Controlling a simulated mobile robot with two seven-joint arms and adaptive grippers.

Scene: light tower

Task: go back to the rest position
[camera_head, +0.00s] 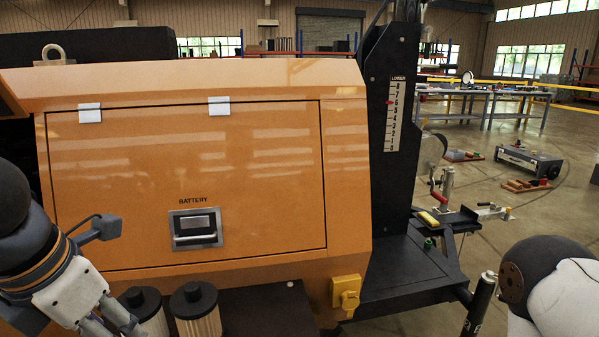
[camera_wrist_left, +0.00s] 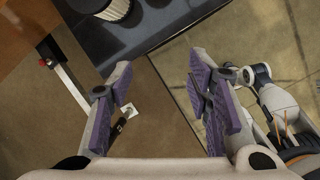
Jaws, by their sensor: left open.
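My left gripper (camera_head: 112,318) is at the lower left of the head view, in front of the orange light tower cabinet (camera_head: 345,200). Its fingertips are cut off by the lower edge there. In the left wrist view the left gripper (camera_wrist_left: 160,80) has its purple-padded fingers wide apart with nothing between them. My right arm (camera_head: 545,280) shows at the lower right of the head view; its gripper is out of the picture. The closed battery door (camera_head: 260,170) has a latch handle (camera_head: 195,229) in its lower middle.
Two pleated filters (camera_head: 205,315) stand on a dark shelf beside the left gripper. A yellow outlet box (camera_head: 346,292) sticks out at the cabinet's lower right corner. A black mast (camera_head: 392,150) rises right of it. Open floor and work tables (camera_head: 480,95) lie beyond.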

